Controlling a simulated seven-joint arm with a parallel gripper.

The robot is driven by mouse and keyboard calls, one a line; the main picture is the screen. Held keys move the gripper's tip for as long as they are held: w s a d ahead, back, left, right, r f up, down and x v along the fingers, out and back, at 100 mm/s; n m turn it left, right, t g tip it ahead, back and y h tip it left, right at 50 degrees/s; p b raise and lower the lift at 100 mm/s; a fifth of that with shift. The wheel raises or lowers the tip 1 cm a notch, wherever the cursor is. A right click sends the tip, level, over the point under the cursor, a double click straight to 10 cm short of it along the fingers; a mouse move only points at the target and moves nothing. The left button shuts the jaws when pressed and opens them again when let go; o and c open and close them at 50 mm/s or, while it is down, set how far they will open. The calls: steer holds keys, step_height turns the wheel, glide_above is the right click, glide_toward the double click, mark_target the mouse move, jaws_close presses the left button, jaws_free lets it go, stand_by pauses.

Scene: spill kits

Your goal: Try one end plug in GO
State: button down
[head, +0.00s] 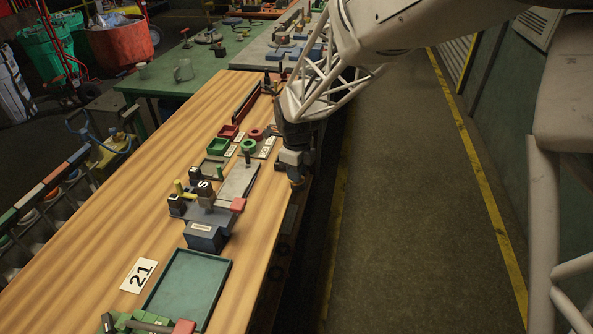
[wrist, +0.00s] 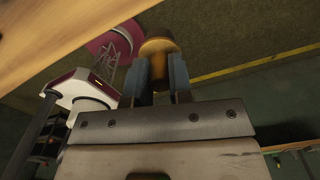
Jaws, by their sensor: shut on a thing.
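My gripper (head: 295,172) is at the bench's right edge in the head view, pointing down. It is shut on a brass-coloured round plug, which shows between the two fingers in the wrist view (wrist: 157,48). The plug's lower part is hidden from me. A green ring (head: 248,146) and a red ring (head: 256,133) stand on a small labelled plate to the left of my gripper, apart from it. The label lettering is too small to read surely. The wrist view shows mostly floor beyond the plug.
A blue-grey fixture (head: 206,235) with a block marked S is nearer. Open floor lies right of the bench.

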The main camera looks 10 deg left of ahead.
steer(key=shift+w+a, duration=0.1)
steer(key=w+a+r, duration=0.2)
steer(key=w+a, duration=0.7)
steer(key=a, duration=0.1)
steer(key=w+a+r, duration=0.2)
steer(key=w+a, duration=0.8)
steer(key=a, duration=0.1)
steer(key=shift+a+r, duration=0.2)
steer(key=shift+f, duration=0.15)
steer(key=shift+f, duration=1.85)
steer(key=shift+f, duration=0.95)
stand_by(0.8)
steer(key=shift+r, duration=0.3)
stand_by(1.5)
